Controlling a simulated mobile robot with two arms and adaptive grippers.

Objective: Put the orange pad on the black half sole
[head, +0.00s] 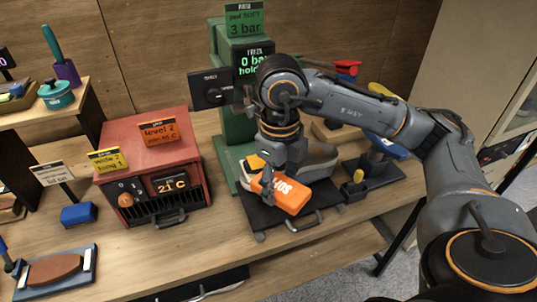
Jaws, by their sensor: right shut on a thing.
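My right gripper (278,175) points down at the front of the green press and is shut on the orange pad (288,196), a block with white lettering. The pad is tilted and held over a black tray-like plate (268,217) with a front handle. I cannot tell whether the pad touches anything beneath it. I cannot clearly make out the black half sole; the pad and gripper cover part of that area. My left gripper is out of view.
The green press (237,130) stands behind, its display reading 0 bar. A red heater box (150,165) showing 21 C is to the left. A dark stand (357,188) with a yellow-topped tool is to the right. Bare tabletop (215,235) lies in front of the heater.

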